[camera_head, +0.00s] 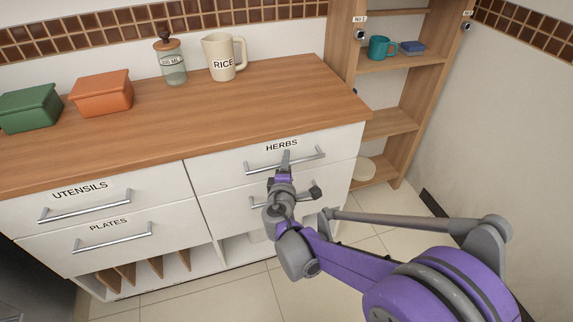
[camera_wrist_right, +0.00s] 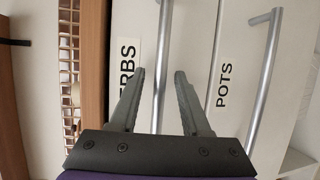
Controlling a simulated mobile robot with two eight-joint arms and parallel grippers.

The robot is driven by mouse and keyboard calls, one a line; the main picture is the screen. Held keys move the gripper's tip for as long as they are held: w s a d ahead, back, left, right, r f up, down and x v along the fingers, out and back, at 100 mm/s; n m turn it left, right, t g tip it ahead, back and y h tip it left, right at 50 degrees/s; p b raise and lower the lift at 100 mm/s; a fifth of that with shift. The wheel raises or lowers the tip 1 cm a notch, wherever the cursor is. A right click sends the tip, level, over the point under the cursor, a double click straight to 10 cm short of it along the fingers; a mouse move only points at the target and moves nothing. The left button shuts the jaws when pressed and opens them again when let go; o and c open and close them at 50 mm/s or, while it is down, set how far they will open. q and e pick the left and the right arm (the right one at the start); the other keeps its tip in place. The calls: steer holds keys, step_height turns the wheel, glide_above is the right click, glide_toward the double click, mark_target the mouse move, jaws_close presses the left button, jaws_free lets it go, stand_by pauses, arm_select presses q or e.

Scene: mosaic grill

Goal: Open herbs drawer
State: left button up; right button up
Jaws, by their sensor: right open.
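The herbs drawer (camera_head: 230,176) is the upper right white drawer, with a black HERBS label and a metal bar handle (camera_head: 310,155). It looks shut, flush with the cabinet front. My right gripper (camera_head: 286,156) is at the middle of this handle. In the right wrist view the gripper (camera_wrist_right: 160,73) is open, and the herbs handle (camera_wrist_right: 162,50) runs between its two fingers, with a gap to each side. Part of the handle is hidden by the gripper in the head view. My left gripper is not in view.
The utensils drawer (camera_head: 25,211) and plates drawer (camera_head: 50,250) are at left. The counter (camera_head: 200,120) holds a green box (camera_head: 30,110), orange box (camera_head: 101,95), jar (camera_head: 172,65) and RICE pitcher (camera_head: 222,50). A shelf (camera_head: 400,125) stands right.

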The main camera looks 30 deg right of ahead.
jaws_close()
stand_by(1.4)
